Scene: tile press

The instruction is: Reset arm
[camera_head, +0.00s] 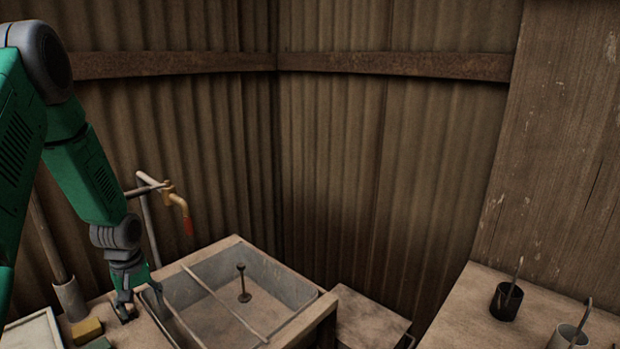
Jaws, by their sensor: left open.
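My left arm comes in from the left edge and reaches down. My left gripper (126,308) is open, at the left side of the sink basin (297,290), over the wooden edge. I see nothing held in it, though the fingers are small and dark here. The right gripper is not in view.
A dark stopper-like post (243,284) stands in the basin. A yellow block (87,329) lies left of the gripper. A dark cup (506,302) and a grey cup (566,337) stand on the right bench (462,312).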

